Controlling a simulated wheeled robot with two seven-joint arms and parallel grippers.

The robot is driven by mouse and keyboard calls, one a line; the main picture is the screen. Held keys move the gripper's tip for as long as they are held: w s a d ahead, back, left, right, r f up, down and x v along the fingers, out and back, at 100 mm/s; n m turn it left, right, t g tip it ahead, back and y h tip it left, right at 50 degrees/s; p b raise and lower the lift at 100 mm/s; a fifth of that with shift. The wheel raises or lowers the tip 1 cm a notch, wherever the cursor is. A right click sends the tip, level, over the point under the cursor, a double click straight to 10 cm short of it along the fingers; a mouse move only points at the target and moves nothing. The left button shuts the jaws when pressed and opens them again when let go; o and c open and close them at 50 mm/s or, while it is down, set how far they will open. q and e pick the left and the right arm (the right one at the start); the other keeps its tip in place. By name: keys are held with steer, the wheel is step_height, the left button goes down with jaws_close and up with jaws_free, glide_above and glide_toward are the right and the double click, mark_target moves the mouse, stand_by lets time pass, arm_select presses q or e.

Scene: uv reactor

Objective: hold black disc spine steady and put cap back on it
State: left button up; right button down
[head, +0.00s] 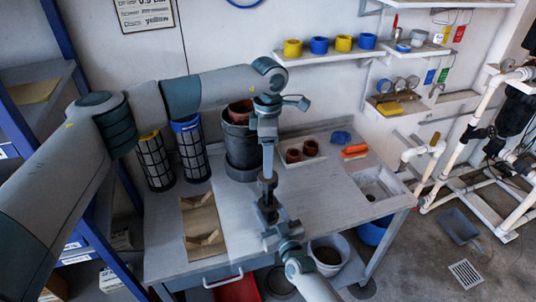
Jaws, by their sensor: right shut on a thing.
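I cannot pick out the black disc spine or its cap with certainty. My left arm reaches in from the left, and its wrist hangs down over the table. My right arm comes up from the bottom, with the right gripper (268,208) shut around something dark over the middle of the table. The held thing is too small and covered to name surely. The left gripper is above it in line, its fingers not distinguishable. Two black mesh cylinders stand upright at the table's left back, one with a yellow top band (154,164) and one with a blue top band (191,153).
The grey table (340,205) has free room right of my grippers. A dark canister (241,150) stands behind them. A tray with brown cups (293,155), a blue piece (341,137) and an orange piece (354,150) lie at the back. A cardboard holder (203,222) is at left.

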arm_select(q)
steer(key=n, duration=0.6)
steer(key=shift+r, duration=0.15)
steer(key=n, duration=0.6)
steer(key=shift+r+n, duration=0.2)
steer(key=shift+n, duration=0.1)
steer(key=shift+f, duration=0.15)
steer(key=shift+f, duration=3.85)
